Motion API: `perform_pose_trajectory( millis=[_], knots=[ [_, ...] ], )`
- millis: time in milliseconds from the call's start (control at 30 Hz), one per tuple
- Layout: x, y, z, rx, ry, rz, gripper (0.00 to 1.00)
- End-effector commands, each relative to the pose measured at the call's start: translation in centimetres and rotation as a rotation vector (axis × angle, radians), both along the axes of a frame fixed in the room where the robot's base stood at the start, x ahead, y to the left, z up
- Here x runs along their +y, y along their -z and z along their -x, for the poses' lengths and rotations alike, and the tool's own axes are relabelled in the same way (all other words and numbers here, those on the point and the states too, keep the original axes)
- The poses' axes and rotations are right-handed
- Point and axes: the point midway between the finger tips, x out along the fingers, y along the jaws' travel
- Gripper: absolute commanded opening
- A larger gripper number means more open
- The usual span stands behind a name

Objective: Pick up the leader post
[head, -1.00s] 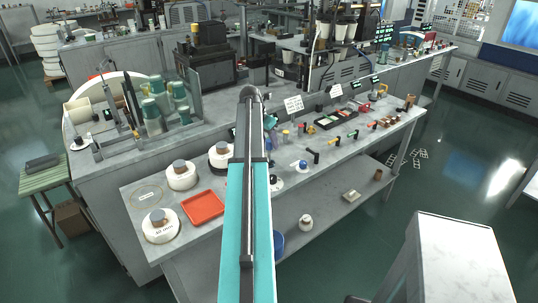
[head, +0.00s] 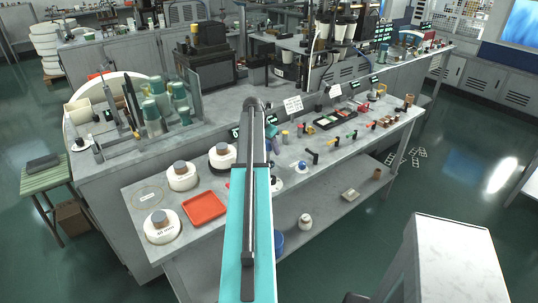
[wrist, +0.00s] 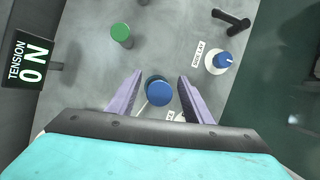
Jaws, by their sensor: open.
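A short post with a round blue top (wrist: 159,93) stands on the grey bench between the fingers of my gripper (wrist: 158,90) in the wrist view. It fits the leader post, but its label is partly covered and I cannot read it. The fingers are open, one on each side of the post, with a gap on both sides. A second post with a green top (wrist: 121,33) stands farther off, left of the blue one.
A white dial with a blue knob (wrist: 222,60) and a black lever (wrist: 231,20) lie to the right. A TENSION sign (wrist: 28,62) stands to the left. In the head view, a red tray (head: 204,207) and white spools (head: 162,226) occupy the bench's left end.

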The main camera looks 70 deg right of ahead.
Motion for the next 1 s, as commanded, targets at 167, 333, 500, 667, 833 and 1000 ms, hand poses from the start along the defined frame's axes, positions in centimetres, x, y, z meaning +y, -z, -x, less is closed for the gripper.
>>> perform_pose_trajectory(
  millis=[167,333,500,667,833,1000],
  knots=[
    [-0.6,1.4,0.2,0.0,0.0,-0.001,0.46],
    [-0.7,1.9,0.3,0.0,0.0,0.0,0.46],
    [-0.7,2.0,0.3,0.0,0.0,0.0,0.46],
    [-0.7,2.0,0.2,-0.001,-0.001,0.0,0.46],
    [-0.7,2.0,0.2,-0.001,-0.001,0.0,0.46],
    [-0.7,2.0,0.2,-0.001,-0.001,0.0,0.21]
  ],
)
